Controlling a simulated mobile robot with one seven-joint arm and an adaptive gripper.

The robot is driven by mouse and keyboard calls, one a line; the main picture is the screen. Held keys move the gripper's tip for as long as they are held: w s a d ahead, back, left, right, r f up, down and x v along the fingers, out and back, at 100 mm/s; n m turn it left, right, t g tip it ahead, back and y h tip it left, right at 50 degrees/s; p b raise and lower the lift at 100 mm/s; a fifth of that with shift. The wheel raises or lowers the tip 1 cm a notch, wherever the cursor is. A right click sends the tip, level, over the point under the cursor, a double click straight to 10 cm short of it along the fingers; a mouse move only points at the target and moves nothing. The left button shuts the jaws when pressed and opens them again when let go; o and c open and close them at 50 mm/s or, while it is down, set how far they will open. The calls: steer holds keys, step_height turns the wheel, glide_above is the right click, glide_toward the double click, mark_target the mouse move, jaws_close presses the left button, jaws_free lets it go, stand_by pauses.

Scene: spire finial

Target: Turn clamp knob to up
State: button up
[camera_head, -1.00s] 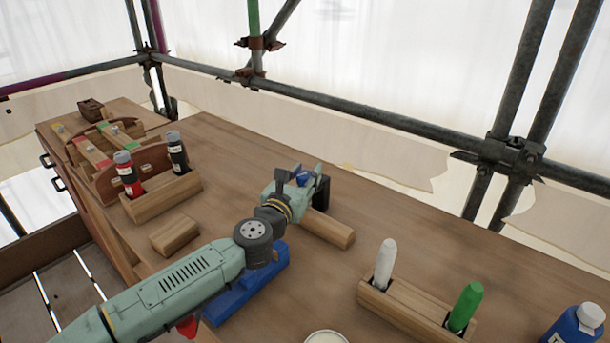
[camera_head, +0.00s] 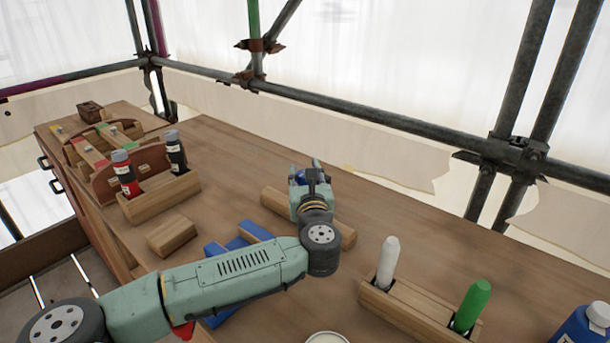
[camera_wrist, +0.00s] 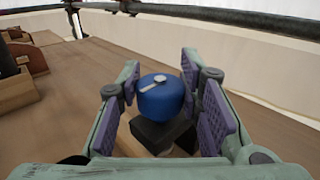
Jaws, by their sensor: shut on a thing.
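The clamp knob (camera_wrist: 161,98) is a round blue cap with a light pointer on top. It stands on a dark block (camera_wrist: 160,138). In the wrist view the pointer slants from near the top middle down to the left. My gripper (camera_head: 311,176) is shut on the knob, with its purple finger pads (camera_wrist: 203,110) on either side. In the head view only a bit of the blue knob (camera_head: 300,177) shows between the fingers, and its pointer cannot be made out.
A wooden bar (camera_head: 275,200) lies by my gripper. A rack with white and green sticks (camera_head: 405,311) stands at the front right. A wooden holder with red and black bottles (camera_head: 160,199), a wood block (camera_head: 172,235) and a blue object (camera_head: 215,249) are to the left.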

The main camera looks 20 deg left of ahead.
stand_by(0.3)
steer(key=o, duration=1.2)
steer(key=v, duration=0.7)
steer(key=shift+s+d, duration=0.15)
steer(key=shift+s, duration=0.1)
